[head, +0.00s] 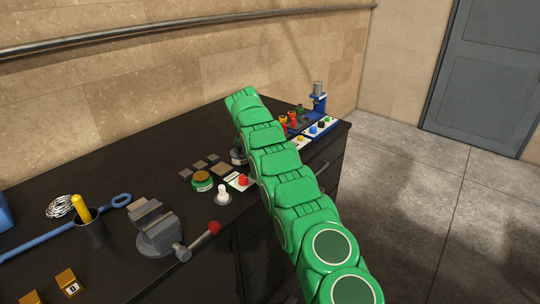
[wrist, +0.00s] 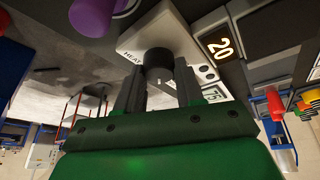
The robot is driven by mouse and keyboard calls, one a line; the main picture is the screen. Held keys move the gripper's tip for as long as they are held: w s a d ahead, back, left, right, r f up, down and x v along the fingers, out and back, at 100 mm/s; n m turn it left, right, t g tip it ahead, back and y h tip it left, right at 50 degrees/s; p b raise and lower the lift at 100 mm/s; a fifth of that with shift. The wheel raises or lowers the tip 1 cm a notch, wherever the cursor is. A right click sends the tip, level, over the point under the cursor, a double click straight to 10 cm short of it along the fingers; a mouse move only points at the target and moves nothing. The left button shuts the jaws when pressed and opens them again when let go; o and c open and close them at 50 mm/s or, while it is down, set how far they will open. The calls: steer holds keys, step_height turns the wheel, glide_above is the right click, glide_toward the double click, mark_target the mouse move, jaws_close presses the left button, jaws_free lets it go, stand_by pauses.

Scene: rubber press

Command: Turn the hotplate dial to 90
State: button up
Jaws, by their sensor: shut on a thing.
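The hotplate (wrist: 150,30) shows in the wrist view as a pale grey body with the word HEAT on its front. Its dial (wrist: 158,57) is a dark round knob on that front. My gripper (wrist: 158,76) is shut on the dial, with one dark finger on each side of it. In the head view my green arm reaches over the bench and hides the gripper, and I cannot make out the hotplate or dial there.
The black bench (head: 75,160) carries a vise (head: 158,228) with a red-ended handle, a blue wrench (head: 60,232), and small yellow blocks (head: 67,283). A blue press-like device (head: 318,100) stands at the far end. Grey floor (head: 420,200) is clear to the right.

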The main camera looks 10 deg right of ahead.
steer(key=shift+d, duration=0.15)
steer(key=o, duration=1)
steer(key=shift+o, duration=0.2)
steer(key=shift+r, duration=1.45)
steer(key=shift+s+r, duration=0.1)
steer(key=shift+r, duration=0.1)
steer(key=shift+s+r, duration=0.2)
steer(key=shift+r, duration=0.05)
steer(key=s+r, duration=0.9)
steer(key=s, duration=0.4)
steer(key=shift+s+d, duration=0.2)
steer(key=shift+d, duration=0.15)
